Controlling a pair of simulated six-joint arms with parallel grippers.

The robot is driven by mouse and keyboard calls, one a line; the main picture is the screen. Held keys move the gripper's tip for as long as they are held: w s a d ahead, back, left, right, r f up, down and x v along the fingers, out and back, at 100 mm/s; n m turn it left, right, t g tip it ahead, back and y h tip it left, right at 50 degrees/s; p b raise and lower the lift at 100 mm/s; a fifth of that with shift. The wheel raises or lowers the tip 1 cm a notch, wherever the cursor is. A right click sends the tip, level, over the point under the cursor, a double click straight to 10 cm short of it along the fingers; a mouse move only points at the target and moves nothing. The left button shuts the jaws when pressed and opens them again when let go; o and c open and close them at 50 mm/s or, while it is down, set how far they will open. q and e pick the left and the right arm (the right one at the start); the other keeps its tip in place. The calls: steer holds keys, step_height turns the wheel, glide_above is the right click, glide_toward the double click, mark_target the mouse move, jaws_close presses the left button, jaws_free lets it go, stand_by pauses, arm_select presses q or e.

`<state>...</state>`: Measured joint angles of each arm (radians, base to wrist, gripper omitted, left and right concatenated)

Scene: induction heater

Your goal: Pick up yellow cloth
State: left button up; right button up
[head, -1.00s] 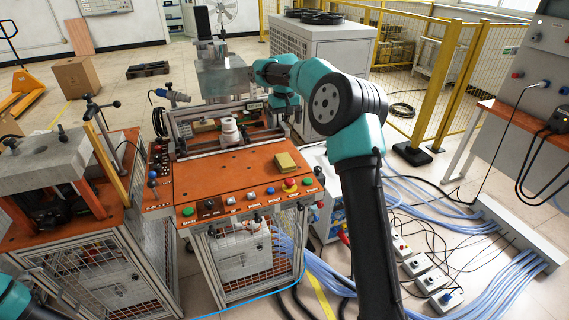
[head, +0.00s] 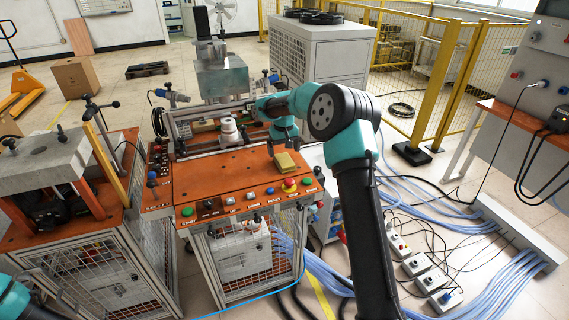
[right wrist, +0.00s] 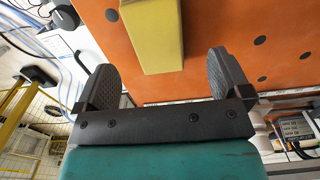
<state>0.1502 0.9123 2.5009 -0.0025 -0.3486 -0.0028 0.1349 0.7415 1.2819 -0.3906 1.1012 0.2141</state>
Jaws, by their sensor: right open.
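The yellow cloth (head: 286,164) is a small folded, block-like piece on the right part of the orange machine top. It also shows in the right wrist view (right wrist: 152,36), at the top centre. My right gripper (head: 284,147) is open and just behind and above the cloth, pointing down. In the right wrist view its two fingers (right wrist: 162,64) are spread wide, with the near end of the cloth between their lines. The gripper is empty. My left gripper is not in view; only a bit of my left arm shows at the lower left.
The orange panel (head: 225,178) has several buttons along its front edge, including a red knob (head: 290,184). A white round part (head: 229,131) stands left of the cloth. The machine's metal frame (head: 182,130) rises behind. Another machine (head: 50,165) stands at left.

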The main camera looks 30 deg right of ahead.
mark_target(284, 160)
steer(key=shift+d+f, duration=0.15)
steer(key=shift+f, duration=2.45)
steer(key=c, duration=1)
steer(key=shift+r, duration=0.2)
